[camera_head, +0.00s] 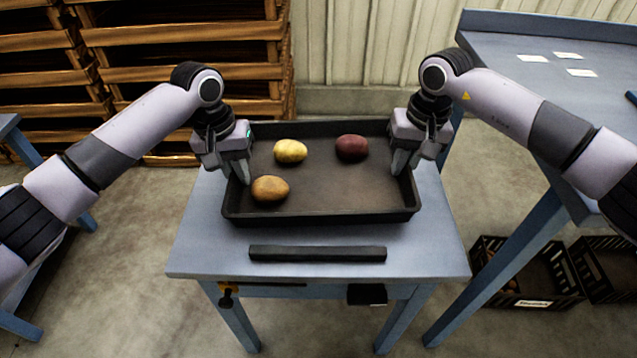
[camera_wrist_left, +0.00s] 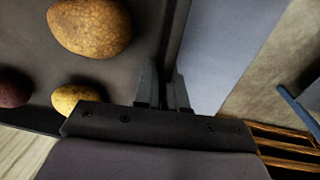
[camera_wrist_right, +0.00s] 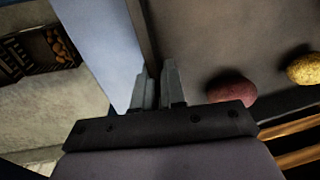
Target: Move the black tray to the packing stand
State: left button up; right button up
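The black tray (camera_head: 330,216) is level over a small blue table (camera_head: 210,255); I cannot tell whether it touches the tabletop. It holds a yellow potato (camera_head: 290,151), a brown potato (camera_head: 270,189) and a dark red potato (camera_head: 352,148). My left gripper (camera_head: 243,176) is at the tray's left wall, its fingers (camera_wrist_left: 163,88) close together on either side of it. My right gripper (camera_head: 402,166) is at the right wall, its fingers (camera_wrist_right: 157,88) likewise astride it. Both look closed on the wall. No stand is clearly labelled as the packing stand.
A black bar (camera_head: 318,254) lies in front of the tray. A larger blue table (camera_head: 490,48) with white cards (camera_head: 568,55) stands at right. Black crates (camera_head: 525,297) sit on the floor below it. Wooden crates (camera_head: 185,32) are stacked behind at left.

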pick_arm(q)
jog(key=o, duration=0.4)
jog(key=shift+s+a+f, duration=0.1)
jog(key=shift+a+f, duration=0.15)
jog(key=shift+f, duration=0.3)
pick_arm(e)
jog(key=o, duration=0.4)
jog(key=shift+s+a+f, duration=0.15)
jog(key=shift+s+f, duration=0.1)
jog(key=shift+f, duration=0.35)
jog(key=shift+s+a+f, duration=0.1)
jog(key=shift+s+f, duration=0.1)
jog(key=shift+f, duration=0.5)
jog(key=shift+s+a, duration=0.1)
pick_arm(q)
jog(key=r, duration=0.5)
jog(key=a+r, duration=0.1)
jog(key=r, duration=0.2)
jog(key=shift+r, duration=0.35)
pick_arm(e)
jog(key=r, duration=0.3)
jog(key=d+r, duration=0.1)
jog(key=r, duration=0.3)
jog(key=w+r, duration=0.1)
jog(key=r, duration=0.2)
jog(key=shift+d+r, duration=0.35)
pick_arm(q)
jog(key=shift+s, duration=0.1)
pick_arm(e)
jog(key=shift+s, duration=0.15)
